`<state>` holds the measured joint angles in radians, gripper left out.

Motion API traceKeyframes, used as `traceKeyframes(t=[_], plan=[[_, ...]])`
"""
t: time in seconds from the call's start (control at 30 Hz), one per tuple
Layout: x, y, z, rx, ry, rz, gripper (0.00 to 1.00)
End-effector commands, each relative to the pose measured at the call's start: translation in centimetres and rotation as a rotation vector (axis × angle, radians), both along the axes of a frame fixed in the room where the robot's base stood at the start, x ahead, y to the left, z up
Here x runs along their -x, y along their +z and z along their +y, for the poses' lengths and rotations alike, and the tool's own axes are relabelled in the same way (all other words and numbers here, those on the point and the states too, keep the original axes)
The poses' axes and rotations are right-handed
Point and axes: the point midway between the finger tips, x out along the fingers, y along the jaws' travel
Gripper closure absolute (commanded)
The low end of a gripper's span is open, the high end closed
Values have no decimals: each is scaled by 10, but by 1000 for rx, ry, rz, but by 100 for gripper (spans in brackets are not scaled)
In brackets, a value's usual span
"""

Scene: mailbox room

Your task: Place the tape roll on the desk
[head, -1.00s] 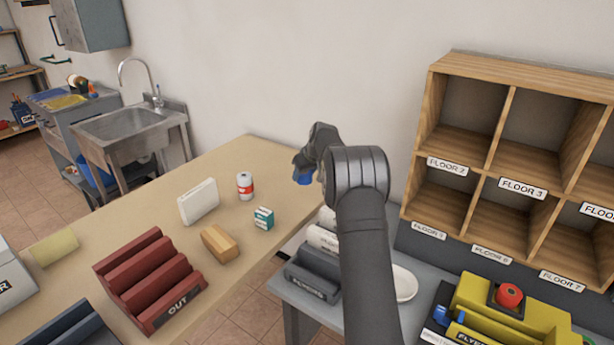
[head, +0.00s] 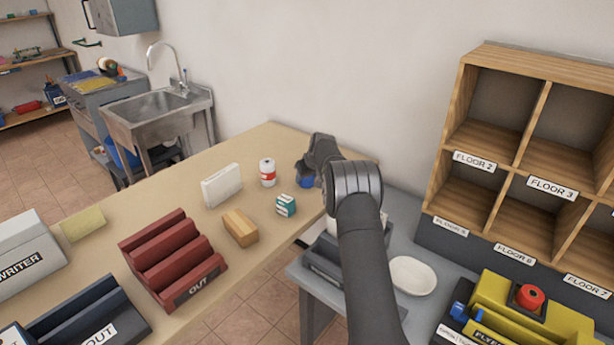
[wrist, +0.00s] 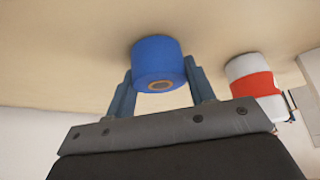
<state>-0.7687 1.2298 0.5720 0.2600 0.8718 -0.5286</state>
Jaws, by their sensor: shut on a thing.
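The tape roll (wrist: 156,58) is blue with a tan core. It sits between the two fingers of my gripper (wrist: 162,84), which is shut on it. In the head view the blue roll (head: 306,182) shows just under my gripper (head: 307,172), at the far right part of the tan desk (head: 262,146). The desk surface also fills the top of the wrist view (wrist: 75,60). I cannot tell whether the roll touches the desk or is slightly above it.
A white and red can (head: 267,172) stands left of the roll. A teal box (head: 286,205), a tan block (head: 240,227), a white box (head: 221,186) and a red OUT rack (head: 172,259) are nearer. A grey side table (head: 398,208) with a white dish (head: 413,275) lies to the right.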

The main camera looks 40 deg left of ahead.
Motion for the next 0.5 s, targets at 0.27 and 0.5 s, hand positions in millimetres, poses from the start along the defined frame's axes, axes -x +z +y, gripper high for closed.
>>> traceKeyframes(t=[0.27,0.5], plan=[[0,-3,0,0,0,0,29],[0,-4,0,0,0,0,29]])
